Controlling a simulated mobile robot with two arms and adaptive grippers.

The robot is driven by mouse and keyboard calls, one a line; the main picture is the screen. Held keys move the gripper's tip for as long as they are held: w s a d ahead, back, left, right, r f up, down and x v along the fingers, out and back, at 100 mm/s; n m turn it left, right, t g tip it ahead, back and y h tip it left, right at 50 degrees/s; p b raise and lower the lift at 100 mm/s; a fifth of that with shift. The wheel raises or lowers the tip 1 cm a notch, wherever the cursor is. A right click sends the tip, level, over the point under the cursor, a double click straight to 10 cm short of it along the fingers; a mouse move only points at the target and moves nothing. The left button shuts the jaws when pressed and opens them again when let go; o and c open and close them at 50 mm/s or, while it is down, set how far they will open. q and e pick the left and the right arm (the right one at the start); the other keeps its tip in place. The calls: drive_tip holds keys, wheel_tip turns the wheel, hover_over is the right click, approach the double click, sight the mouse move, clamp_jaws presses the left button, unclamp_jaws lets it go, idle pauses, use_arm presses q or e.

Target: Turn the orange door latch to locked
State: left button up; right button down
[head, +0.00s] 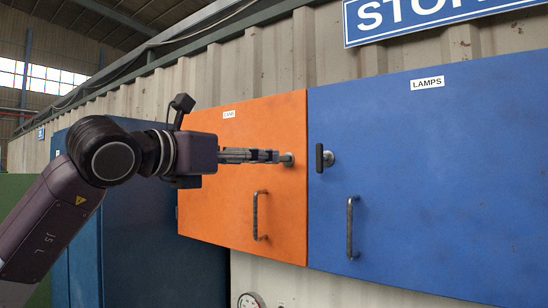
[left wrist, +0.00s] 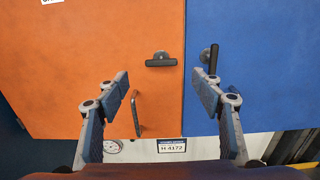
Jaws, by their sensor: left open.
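In the left wrist view the latch handle (left wrist: 161,62) lies horizontal. My left gripper (head: 272,156) is in front of the orange door and hides most of the handle in the head view. In the left wrist view my left gripper (left wrist: 160,77) is open and empty, its fingers spread to either side below the latch. I cannot tell the remaining distance to it. My right gripper is in neither view.
A blue door (head: 430,170) labelled LAMPS adjoins on the right, with its own upright latch (head: 321,158) close by. Bar handles stick out from the orange door (head: 257,215) and the blue door (head: 350,226). A gauge (head: 250,301) sits below.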

use_arm(q)
drive_tip(key=p+x, duration=0.4)
drive_tip(key=x, duration=0.3)
drive_tip(key=shift+w+d, duration=0.15)
drive_tip(key=shift+d, duration=0.1)
drive_tip(key=shift+f, duration=0.1)
drive_tip(key=shift+c, duration=0.4)
drive_tip(key=c, duration=1.1)
